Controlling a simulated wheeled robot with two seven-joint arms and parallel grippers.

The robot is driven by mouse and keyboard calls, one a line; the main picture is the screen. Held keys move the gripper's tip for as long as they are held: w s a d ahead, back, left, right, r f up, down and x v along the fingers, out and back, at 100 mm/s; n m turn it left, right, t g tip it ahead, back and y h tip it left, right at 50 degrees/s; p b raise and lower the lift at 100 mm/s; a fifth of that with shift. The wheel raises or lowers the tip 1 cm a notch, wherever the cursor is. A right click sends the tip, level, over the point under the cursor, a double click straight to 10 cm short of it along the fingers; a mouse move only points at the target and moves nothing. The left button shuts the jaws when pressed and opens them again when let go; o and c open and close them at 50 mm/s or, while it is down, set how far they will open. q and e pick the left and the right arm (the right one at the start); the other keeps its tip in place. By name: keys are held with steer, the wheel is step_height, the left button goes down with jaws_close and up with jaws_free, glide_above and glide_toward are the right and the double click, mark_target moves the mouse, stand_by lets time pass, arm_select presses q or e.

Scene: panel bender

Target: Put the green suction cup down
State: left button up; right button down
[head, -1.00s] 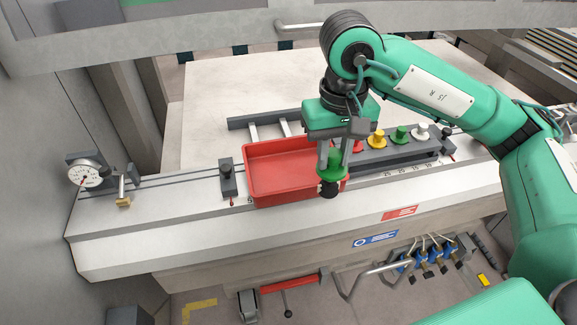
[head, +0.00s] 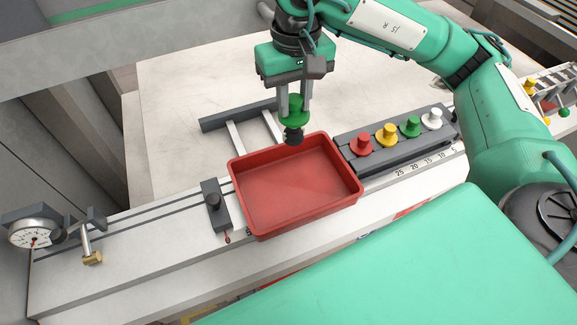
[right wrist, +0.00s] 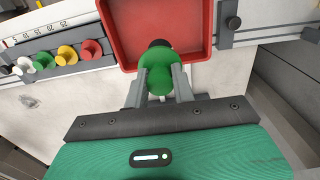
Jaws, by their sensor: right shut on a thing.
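The green suction cup (head: 294,112), with its black lip pointing down, is held in my right gripper (head: 293,98). The gripper is shut on it above the far edge of the red tray (head: 240,208). In the right wrist view the green cup (right wrist: 172,72) sits between the two fingers (right wrist: 161,84), and its black lip shows just at the tray's rim (right wrist: 122,52). The tray is empty. Another green cup (head: 410,125) stands in the dark rack (head: 380,165). My left gripper is not in view.
The rack right of the tray also holds a red cup (head: 361,143), a yellow cup (head: 387,134) and a white cup (head: 432,118). A dark stop block (head: 214,204) stands left of the tray, and a dial gauge (head: 33,228) at the far left. The pale table behind is mostly clear.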

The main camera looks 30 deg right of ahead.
mark_target(294, 133)
step_height(294, 133, down, 4)
steer(key=shift+s+r, duration=0.1)
step_height(294, 133, down, 5)
steer(key=shift+r+p, duration=0.15)
steer(key=shift+p, duration=0.4)
arm_select(q)
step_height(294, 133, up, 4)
steer(key=p, duration=0.2)
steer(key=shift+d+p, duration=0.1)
steer(key=shift+p, duration=0.2)
arm_select(e)
step_height(294, 133, down, 10)
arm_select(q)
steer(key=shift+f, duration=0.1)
arm_select(e)
steer(key=shift+f, duration=0.25)
steer(key=c, duration=1.2)
jaws_free()
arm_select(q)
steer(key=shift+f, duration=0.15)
arm_select(e)
steer(key=shift+o, duration=0.2)
